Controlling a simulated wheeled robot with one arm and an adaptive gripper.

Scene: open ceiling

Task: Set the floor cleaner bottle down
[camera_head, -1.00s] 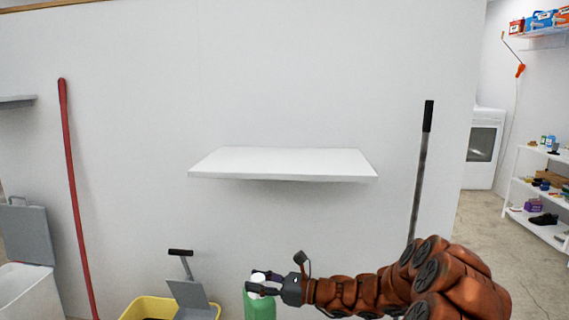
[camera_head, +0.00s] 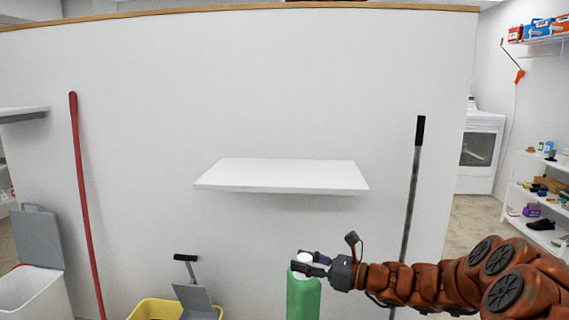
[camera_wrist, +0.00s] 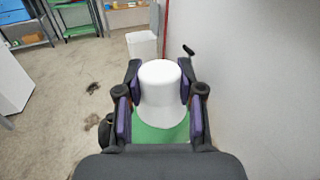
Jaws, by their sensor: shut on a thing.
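The floor cleaner bottle (camera_head: 303,296) is green with a white cap and hangs upright at the lower middle of the head view. My gripper (camera_head: 307,262) comes from the right and is shut on the bottle at its cap. In the wrist view the white cap (camera_wrist: 161,92) sits between the two fingers, with the green body (camera_wrist: 160,134) below it. The bottle's base is cut off by the lower edge of the head view. I cannot see what is under it.
An empty white wall shelf (camera_head: 283,176) is behind and above the bottle. A yellow mop bucket (camera_head: 150,309) stands to the left, with a red pole (camera_head: 84,190) and a white bin (camera_head: 30,290) beyond. A dark-handled pole (camera_head: 411,190) leans right of the shelf.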

